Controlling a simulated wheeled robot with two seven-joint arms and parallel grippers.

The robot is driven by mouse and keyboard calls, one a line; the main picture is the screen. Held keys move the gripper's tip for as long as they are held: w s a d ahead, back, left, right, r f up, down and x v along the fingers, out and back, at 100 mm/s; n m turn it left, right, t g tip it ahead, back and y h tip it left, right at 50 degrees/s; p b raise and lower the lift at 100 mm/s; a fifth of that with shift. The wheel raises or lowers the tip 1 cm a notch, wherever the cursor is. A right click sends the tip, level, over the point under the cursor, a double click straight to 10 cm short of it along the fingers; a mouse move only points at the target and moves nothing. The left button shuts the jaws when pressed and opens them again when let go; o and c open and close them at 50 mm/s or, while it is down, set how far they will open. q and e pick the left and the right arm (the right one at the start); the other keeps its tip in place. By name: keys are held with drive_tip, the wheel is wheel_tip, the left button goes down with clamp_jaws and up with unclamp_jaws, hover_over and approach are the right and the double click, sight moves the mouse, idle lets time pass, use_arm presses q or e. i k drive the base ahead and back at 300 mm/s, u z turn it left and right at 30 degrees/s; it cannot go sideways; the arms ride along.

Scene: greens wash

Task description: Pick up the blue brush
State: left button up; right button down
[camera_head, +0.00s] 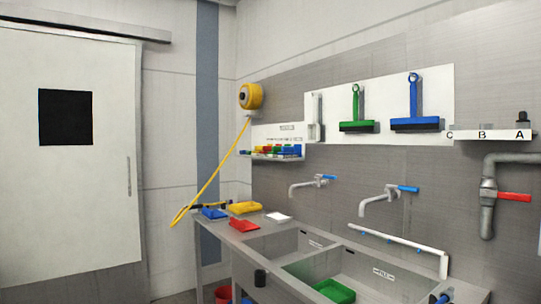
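A blue brush (414,121) with a long upright handle and a wide dark-edged head hangs on the white wall board (384,85), at its right end. The hole at the top of its handle sits on a hook. A green brush (356,124) of like shape hangs to its left, and a slim pale grey tool (317,118) hangs further left. Neither of my grippers shows in the head view.
Below is a grey counter with two sink basins (345,262), a green tray (335,291) in the right one. Two taps (377,200) and a white rail (398,246) stick out from the wall. A pipe with a red lever (513,197) is at right. Several coloured items lie on the counter's left end.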

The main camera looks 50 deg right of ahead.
sight(286, 152)
drive_tip(key=z, duration=0.2)
drive_tip(key=i, duration=1.7)
drive_tip(key=z, duration=0.85)
drive_tip(key=i, duration=1.6)
drive_tip(key=z, duration=2)
drive_tip(key=i, duration=0.7)
drive_tip(key=z, duration=0.65)
